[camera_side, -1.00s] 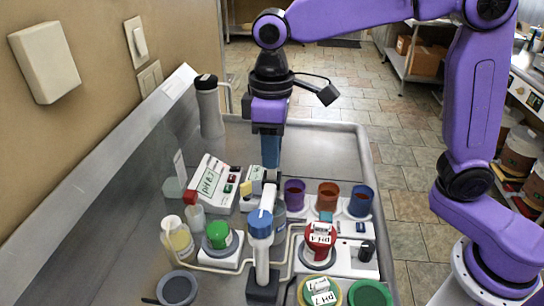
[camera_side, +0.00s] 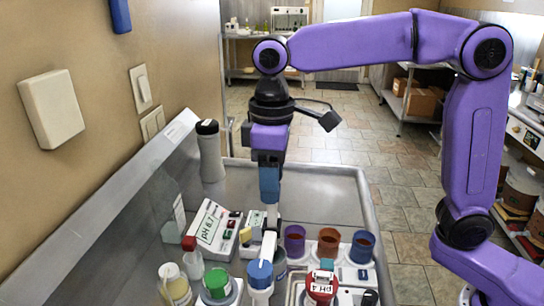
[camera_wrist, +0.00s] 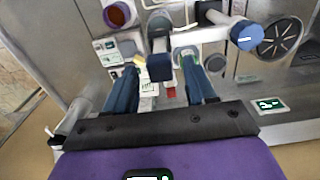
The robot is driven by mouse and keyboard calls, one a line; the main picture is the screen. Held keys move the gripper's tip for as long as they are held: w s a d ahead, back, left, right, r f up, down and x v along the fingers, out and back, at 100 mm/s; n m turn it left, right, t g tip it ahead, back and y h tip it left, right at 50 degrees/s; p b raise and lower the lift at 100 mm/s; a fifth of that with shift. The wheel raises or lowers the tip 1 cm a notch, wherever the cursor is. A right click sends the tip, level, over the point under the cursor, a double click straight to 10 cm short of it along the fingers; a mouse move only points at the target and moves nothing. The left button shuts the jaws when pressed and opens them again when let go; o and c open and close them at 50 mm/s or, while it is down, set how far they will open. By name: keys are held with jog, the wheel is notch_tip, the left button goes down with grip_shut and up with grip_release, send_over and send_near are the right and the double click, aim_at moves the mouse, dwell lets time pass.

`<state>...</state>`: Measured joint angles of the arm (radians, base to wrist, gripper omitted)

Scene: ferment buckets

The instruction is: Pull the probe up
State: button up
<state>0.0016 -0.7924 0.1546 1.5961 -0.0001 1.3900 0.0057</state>
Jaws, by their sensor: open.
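My gripper (camera_side: 270,198) points straight down above the probe stand. Its two blue fingers are apart in the wrist view (camera_wrist: 159,66). A dark blue block (camera_wrist: 160,68), which looks like the probe's head, lies between them with a gap on each side. A white upright piece (camera_side: 271,217) shows just under the fingertips in the side view. The stand's white arm (camera_wrist: 205,36) runs beside it to a blue knob (camera_wrist: 248,36), which also shows in the side view (camera_side: 260,272). The probe's lower end is hidden.
A pH meter (camera_side: 213,228) stands left of my gripper. Purple, brown and blue cups (camera_side: 328,240) are in a rack to the right. Green-capped (camera_side: 217,284) and red-capped (camera_side: 322,284) containers stand in front. A grey bottle (camera_side: 209,155) is behind left.

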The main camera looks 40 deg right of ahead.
notch_tip(320, 180, up, 12)
dwell(0.6)
